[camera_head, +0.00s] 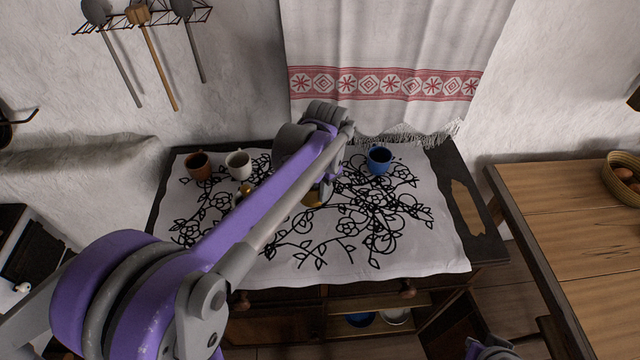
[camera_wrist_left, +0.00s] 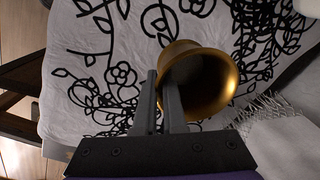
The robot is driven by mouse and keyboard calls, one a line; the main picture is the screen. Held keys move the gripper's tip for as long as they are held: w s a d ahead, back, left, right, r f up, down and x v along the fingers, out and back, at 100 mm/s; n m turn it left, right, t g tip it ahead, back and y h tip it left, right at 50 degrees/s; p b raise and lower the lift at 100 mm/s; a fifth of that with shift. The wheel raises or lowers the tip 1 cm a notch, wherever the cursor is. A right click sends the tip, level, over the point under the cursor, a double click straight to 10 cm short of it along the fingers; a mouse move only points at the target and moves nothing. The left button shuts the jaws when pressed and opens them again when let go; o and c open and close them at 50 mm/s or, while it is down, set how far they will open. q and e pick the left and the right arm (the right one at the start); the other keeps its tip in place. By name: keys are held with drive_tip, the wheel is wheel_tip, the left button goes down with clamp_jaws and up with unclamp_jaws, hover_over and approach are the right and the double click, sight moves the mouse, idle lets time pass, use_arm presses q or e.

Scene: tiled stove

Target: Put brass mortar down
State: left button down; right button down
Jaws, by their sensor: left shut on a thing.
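The brass mortar (camera_wrist_left: 222,88) shows in the left wrist view, its wide mouth turned toward the camera. My left gripper (camera_wrist_left: 160,82) is shut on its rim wall, one finger outside and one at the mouth. In the head view my left arm covers most of the gripper (camera_head: 322,185), and a bit of the mortar (camera_head: 315,200) shows beneath it, over the middle of the white cloth (camera_head: 300,245) with black flower drawings. Whether the mortar touches the cloth cannot be told. A part of my right arm shows at the bottom edge; its gripper cannot be made out.
On the cloth stand a brown cup (camera_head: 199,167), a white cup (camera_head: 238,164) and a blue cup (camera_head: 379,160). A small brass-coloured item (camera_head: 246,188) lies partly behind my arm. The cloth's front right is clear. A wooden table (camera_head: 570,225) with a basket (camera_head: 625,178) stands right.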

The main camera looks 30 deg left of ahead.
use_arm(q)
drive_tip(key=shift+w+f, duration=0.1)
drive_tip(key=shift+f, duration=2)
drive_tip(key=shift+f, duration=0.1)
drive_tip(key=shift+f, duration=0.1)
drive_tip(key=c, duration=1)
unclamp_jaws()
wheel_tip(320, 180, up, 12)
drive_tip(key=s+d+f+n+t, duration=0.1)
drive_tip(key=s+d+f, duration=0.1)
drive_tip(key=s, duration=0.3)
drive_tip(key=s+d+f+n+t, duration=0.2)
drive_tip(key=s+f, duration=0.3)
drive_tip(key=s, duration=0.1)
drive_tip(key=s+d+f+n+t, duration=0.1)
drive_tip(key=s+d+f+t, duration=0.1)
drive_tip(key=s, duration=0.4)
drive_tip(key=shift+f+h, duration=0.4)
drive_tip(key=shift+f, duration=0.35)
